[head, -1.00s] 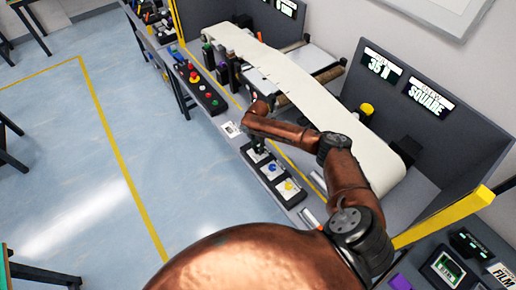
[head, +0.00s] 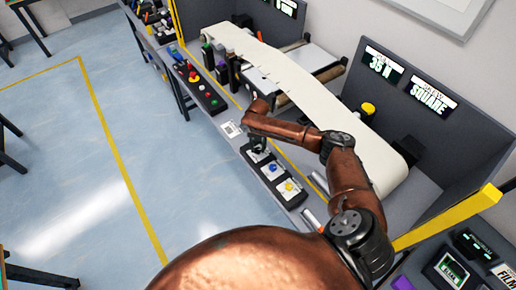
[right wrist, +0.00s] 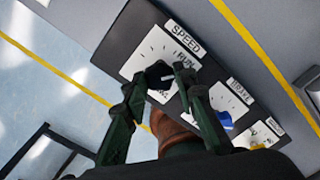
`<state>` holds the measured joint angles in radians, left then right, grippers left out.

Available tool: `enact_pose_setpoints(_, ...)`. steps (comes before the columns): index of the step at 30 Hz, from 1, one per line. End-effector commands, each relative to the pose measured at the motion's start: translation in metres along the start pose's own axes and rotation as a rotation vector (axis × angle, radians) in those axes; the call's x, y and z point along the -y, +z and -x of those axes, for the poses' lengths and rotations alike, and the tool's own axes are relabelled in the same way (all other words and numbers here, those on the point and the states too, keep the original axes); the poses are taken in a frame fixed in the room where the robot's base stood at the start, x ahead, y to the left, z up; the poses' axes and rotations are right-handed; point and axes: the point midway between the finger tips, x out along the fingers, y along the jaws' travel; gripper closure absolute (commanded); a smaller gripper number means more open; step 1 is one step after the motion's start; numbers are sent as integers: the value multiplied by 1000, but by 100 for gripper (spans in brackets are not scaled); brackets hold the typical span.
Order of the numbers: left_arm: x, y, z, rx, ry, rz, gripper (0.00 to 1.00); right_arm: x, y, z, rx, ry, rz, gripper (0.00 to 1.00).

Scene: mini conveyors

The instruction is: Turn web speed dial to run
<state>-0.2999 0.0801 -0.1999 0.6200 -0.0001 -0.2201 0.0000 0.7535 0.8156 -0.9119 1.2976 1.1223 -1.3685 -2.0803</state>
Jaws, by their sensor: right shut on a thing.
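The black speed dial (right wrist: 158,76) sits on a white plate marked SPEED, with the word RUN near its upper right in the right wrist view. My right gripper (right wrist: 160,80) is shut on the dial, a finger on each side. A short white mark shows on the knob between the fingertips, and the fingers hide part of the scale. In the head view my right gripper (head: 257,149) is over the far end of the dial panel (head: 293,203), and the dial is mostly hidden. My left gripper is not in view.
A blue brake dial (head: 272,168) and a yellow dial (head: 289,187) sit beside it on the same panel. A button box (head: 203,88) lies farther along the bench.

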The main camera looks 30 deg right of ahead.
Motion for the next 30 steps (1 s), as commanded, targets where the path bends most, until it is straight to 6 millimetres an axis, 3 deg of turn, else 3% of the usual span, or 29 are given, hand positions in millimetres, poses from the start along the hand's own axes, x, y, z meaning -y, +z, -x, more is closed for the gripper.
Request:
enact_pose_setpoints(22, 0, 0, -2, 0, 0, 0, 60, 0, 2, 2, 4, 1, 89, 99)
enact_pose_setpoints(23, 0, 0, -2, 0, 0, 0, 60, 0, 2, 2, 4, 1, 89, 73)
enact_pose_setpoints(30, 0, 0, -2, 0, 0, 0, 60, 0, 1, 1, 2, 0, 88, 57)
